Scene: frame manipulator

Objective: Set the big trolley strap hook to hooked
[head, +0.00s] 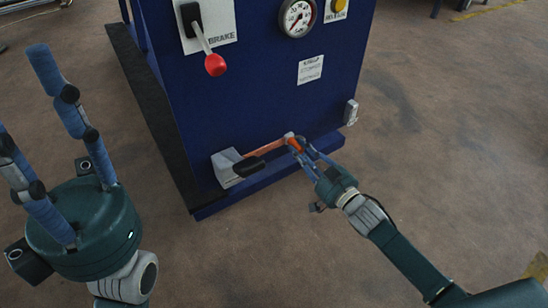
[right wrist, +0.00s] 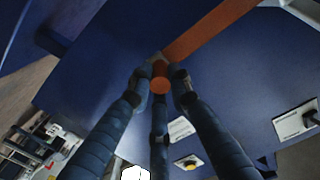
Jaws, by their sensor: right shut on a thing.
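The blue trolley (head: 255,75) stands in front of me. A flat orange strap (head: 265,148) runs across its lower front from a grey bracket (head: 224,165) at left to a small pale end piece. My right gripper (head: 297,146) is shut on the orange grip (right wrist: 160,82) at the strap's end; the strap also shows in the right wrist view (right wrist: 215,30). The hook's exact shape is hidden by my fingers. A small silver bracket (head: 350,112) sits on the trolley's lower right edge, apart from the held end. My left gripper (head: 62,135) is open and empty in the left foreground.
A black lever end (head: 249,167) sticks out by the grey bracket. Higher on the trolley are a brake lever with red knob (head: 215,65), a gauge (head: 298,17) and a yellow button (head: 338,5). The floor (head: 440,110) to the right is clear.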

